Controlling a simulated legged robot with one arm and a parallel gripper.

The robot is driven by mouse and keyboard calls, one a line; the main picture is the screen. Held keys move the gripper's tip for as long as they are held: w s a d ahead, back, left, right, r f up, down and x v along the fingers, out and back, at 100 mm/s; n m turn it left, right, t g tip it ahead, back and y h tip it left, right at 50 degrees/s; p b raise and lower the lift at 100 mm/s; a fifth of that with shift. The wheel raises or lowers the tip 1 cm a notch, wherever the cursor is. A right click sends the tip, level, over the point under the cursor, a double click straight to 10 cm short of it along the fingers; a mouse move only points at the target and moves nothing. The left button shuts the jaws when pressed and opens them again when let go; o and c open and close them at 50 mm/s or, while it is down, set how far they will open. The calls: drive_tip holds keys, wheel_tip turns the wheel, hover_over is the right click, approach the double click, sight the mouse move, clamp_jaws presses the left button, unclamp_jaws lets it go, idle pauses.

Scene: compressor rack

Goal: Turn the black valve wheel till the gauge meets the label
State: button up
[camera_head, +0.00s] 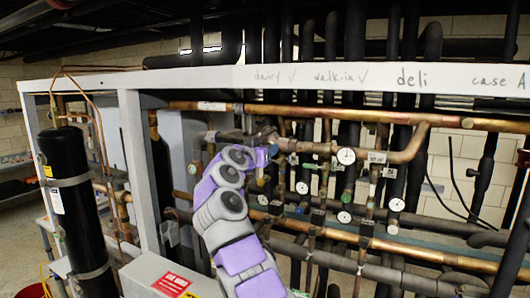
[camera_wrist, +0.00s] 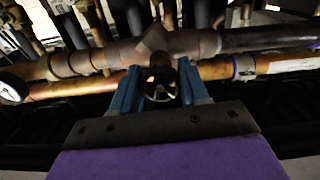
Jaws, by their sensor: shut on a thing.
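In the wrist view, the two blue fingers of my gripper (camera_wrist: 160,92) stand on either side of a small round dark valve wheel (camera_wrist: 160,92) with a pale rim, and are shut on it. The wheel sits in front of a thick pipe. In the head view my purple and grey arm reaches up to the pipes, with my gripper (camera_head: 272,148) among them; the wheel is hidden or too small to tell there. A white-faced gauge (camera_head: 346,156) is to the right of my gripper. Its needle is too small to read, and I cannot tell which gauge or label goes with this wheel.
Several more gauges, including a lower one (camera_head: 344,217), sit among crowded pipes. A white beam (camera_head: 380,77) with handwritten names runs above. A black cylinder (camera_head: 72,200) stands at left. A grey box (camera_head: 165,278) with a red label is beside my arm.

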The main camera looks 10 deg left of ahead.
drive_tip(key=n, duration=0.2)
drive_tip(key=n+p, duration=0.1)
drive_tip(key=n, duration=0.2)
drive_tip(key=shift+a+r+n+p, duration=0.1)
drive_tip(key=shift+r+n+p, duration=0.2)
drive_tip(key=shift+n+p, duration=0.1)
drive_tip(key=n+p, duration=0.2)
drive_tip(key=n, duration=0.2)
drive_tip(key=shift+f+n+p, duration=0.15)
drive_tip(key=shift+n+p, duration=0.15)
drive_tip(key=shift+n, duration=0.3)
drive_tip(key=o, duration=0.7)
drive_tip(key=shift+f, duration=0.1)
drive_tip(key=o, duration=0.3)
drive_tip(key=shift+a, duration=0.35)
drive_tip(key=shift+o, duration=0.2)
drive_tip(key=shift+d, duration=0.2)
